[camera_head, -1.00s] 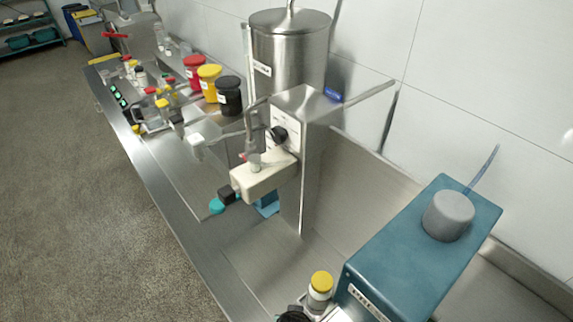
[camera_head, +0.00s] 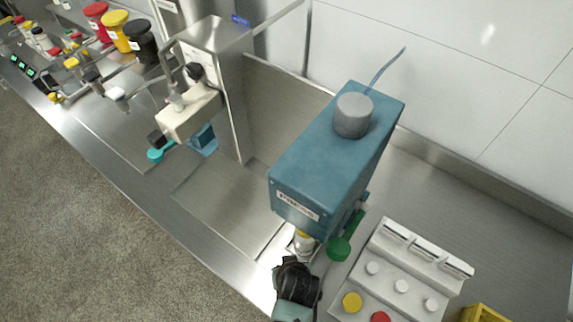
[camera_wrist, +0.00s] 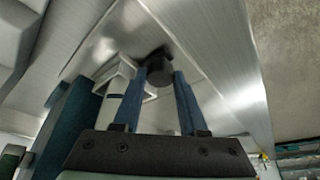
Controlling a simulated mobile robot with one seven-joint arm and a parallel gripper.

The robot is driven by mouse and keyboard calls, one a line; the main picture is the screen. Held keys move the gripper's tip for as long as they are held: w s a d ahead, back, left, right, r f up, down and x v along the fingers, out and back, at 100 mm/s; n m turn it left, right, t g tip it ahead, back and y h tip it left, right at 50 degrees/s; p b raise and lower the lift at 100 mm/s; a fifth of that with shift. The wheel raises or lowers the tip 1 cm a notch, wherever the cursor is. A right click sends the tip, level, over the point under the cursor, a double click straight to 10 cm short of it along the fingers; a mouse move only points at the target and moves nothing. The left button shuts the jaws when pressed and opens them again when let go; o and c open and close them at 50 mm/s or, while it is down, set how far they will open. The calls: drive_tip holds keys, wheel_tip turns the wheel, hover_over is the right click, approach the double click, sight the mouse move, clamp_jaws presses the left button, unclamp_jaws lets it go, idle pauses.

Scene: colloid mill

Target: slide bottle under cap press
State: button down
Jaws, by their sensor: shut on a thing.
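The bottle (camera_head: 304,242) with a yellow cap stands upright just below the front edge of the blue cap press (camera_head: 330,165). The press hides part of its cap, and I cannot tell how far under it stands. My gripper (camera_head: 297,268) is in front of the bottle, low over the bench. A pale cylinder, seemingly the bottle (camera_wrist: 113,100), stands beside the fingers over a light square frame (camera_wrist: 125,68).
A green round part (camera_head: 339,248) is right of the bottle. A white stepped rack (camera_head: 440,266) with caps stands at the right, near a yellow bin (camera_head: 484,313). A steel machine (camera_head: 236,90) stands left. The bench (camera_head: 225,205) between it and the press is clear.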

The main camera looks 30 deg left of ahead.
drive_tip(key=shift+d, duration=0.3)
drive_tip(key=c, duration=0.7)
unclamp_jaws()
drive_tip(key=shift+c, duration=0.2)
drive_tip(key=shift+r, duration=0.1)
drive_tip(key=v, duration=1.2)
drive_tip(key=shift+s+r+b, duration=0.15)
drive_tip(key=shift+r+b, duration=0.2)
drive_tip(key=shift+b, duration=0.1)
drive_tip(key=shift+d, duration=0.1)
